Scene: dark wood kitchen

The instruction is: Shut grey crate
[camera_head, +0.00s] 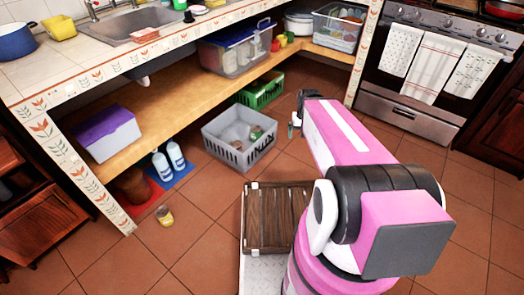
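The grey crate (224,153) stands upright on the tiled floor in the middle of the view, in front of the low wooden shelf. It has slotted sides and an open top, and no lid shows on it. A few small brownish and greenish things lie inside, too small to name. My gripper (294,127) is at the far end of my pink arm, to the right of the crate and apart from it in the picture. It is small and partly hidden by my arm, so its fingers are unclear.
A green crate (261,92) sits behind the grey crate. A wooden slatted box (272,222) is beside my arm at the front. An oven (405,108) stands at right.

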